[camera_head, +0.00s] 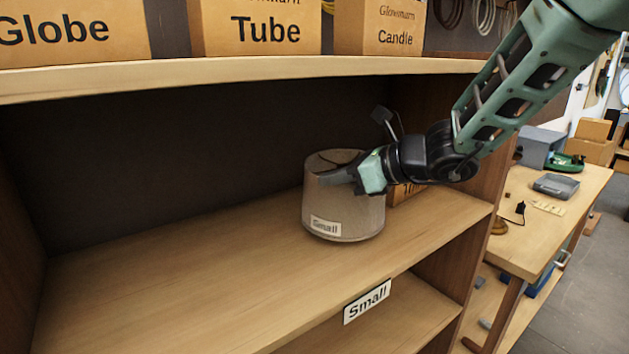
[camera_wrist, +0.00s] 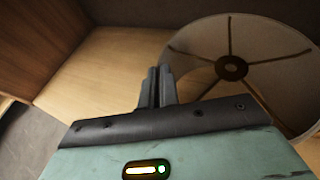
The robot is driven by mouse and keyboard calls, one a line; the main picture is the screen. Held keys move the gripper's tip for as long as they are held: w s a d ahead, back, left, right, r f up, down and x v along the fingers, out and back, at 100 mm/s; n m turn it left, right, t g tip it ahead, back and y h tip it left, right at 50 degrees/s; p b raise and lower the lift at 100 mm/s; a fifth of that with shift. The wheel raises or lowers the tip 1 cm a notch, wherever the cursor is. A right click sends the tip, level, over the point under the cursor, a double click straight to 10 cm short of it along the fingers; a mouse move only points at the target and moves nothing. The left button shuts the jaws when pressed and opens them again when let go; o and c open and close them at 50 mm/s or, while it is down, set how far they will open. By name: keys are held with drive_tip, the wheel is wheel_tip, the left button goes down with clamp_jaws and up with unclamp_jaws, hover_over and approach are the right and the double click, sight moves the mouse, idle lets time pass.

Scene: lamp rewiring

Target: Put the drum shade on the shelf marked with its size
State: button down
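The drum shade (camera_head: 342,212) is a grey-beige, slightly tapered drum with a tag reading "Small" low on its front. It stands upright at the right part of a shelf (camera_head: 190,265) whose front edge bears the label "Small" (camera_head: 367,302). Its underside looks to be on the board, though a tiny gap cannot be ruled out. My gripper (camera_head: 338,179) is at the shade's upper rim, its fingers close together. In the wrist view, my gripper (camera_wrist: 158,86) pinches at the left rim of the shade (camera_wrist: 290,78), whose open top shows spokes and a hub.
An upper shelf (camera_head: 250,68) holds boxes marked Globe (camera_head: 70,32), Tube (camera_head: 255,30) and Candle (camera_head: 378,30). A box (camera_head: 400,193) stands right behind the shade, near the side panel. The shelf's left half is clear. A workbench (camera_head: 545,225) stands to the right.

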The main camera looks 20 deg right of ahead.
sight(315, 189)
drive_tip(key=shift+w+a+p, duration=0.35)
drive_tip(key=shift+w+a, duration=0.7)
drive_tip(key=shift+w, duration=0.05)
drive_tip(key=shift+w+a+f+p, duration=0.2)
drive_tip(key=shift+f+p, duration=0.2)
drive_tip(key=shift+f, duration=0.2)
drive_tip(key=shift+w+a+f+p, duration=0.2)
drive_tip(key=shift+f+p, duration=0.15)
drive_tip(key=shift+f, duration=0.8)
drive_tip(key=shift+f, duration=0.15)
drive_tip(key=c, duration=1.6)
unclamp_jaws()
